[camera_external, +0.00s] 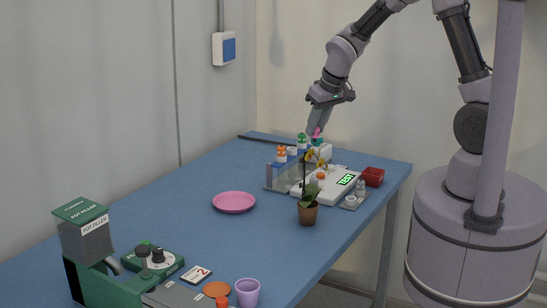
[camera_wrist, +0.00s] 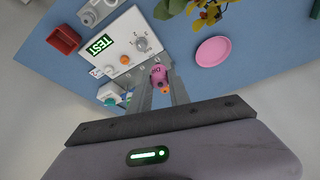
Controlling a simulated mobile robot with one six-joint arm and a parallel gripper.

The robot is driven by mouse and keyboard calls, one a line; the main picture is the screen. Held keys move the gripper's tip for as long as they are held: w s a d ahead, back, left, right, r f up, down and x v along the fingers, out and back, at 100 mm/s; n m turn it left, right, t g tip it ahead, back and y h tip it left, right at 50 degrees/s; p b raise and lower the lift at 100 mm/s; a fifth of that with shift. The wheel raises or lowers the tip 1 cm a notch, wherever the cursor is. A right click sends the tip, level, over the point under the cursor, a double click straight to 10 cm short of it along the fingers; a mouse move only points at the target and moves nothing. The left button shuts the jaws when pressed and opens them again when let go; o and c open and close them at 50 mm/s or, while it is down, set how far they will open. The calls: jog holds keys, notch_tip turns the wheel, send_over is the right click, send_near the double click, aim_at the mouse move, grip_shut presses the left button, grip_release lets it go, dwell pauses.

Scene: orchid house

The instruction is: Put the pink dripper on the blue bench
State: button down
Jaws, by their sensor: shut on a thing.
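My gripper (camera_external: 316,130) points down over the far end of the bench, behind the white test device. It is shut on the pink dripper (camera_wrist: 158,74), which shows between the fingers in the wrist view. In the external view only a small pink part (camera_external: 317,132) shows at the fingertips; its lower part is hidden, and I cannot tell whether it touches anything below. The blue bench (camera_external: 165,218) runs from the front left to the far wall; it also shows in the wrist view (camera_wrist: 235,88).
The white test device (camera_external: 341,188) has a green TEST display. Beside it stand orange- and green-topped drippers (camera_external: 282,153), a red box (camera_external: 373,177) and a potted orchid (camera_external: 308,213). A pink plate (camera_external: 234,203) lies left. A green pot filler (camera_external: 84,240) stands at the front. Bench left of the plate is clear.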

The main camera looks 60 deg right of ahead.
jog(key=s+a+n+y+b, duration=0.1)
jog(key=s+a+n+b, duration=0.2)
jog(key=a, duration=1)
jog(key=s+a+n+y+b, duration=0.15)
jog(key=a+n, duration=0.25)
jog(key=a, duration=0.9)
notch_tip(320, 180, down, 13)
jog(key=w+a+f, duration=0.1)
jog(key=w+a, duration=0.1)
jog(key=w, duration=0.3)
jog(key=w+a, duration=0.1)
jog(key=w, duration=0.4)
jog(key=w+a+f, duration=0.1)
jog(key=w+a, duration=0.1)
jog(key=w, duration=0.3)
jog(key=shift+a+f, duration=0.35)
jog(key=shift+w+a+f, duration=0.1)
jog(key=shift+w+a, duration=0.05)
jog(key=shift+w, duration=0.15)
jog(key=shift+f+b, duration=0.9)
jog(key=shift+f, duration=0.8)
jog(key=c, duration=1.2)
grip_release()
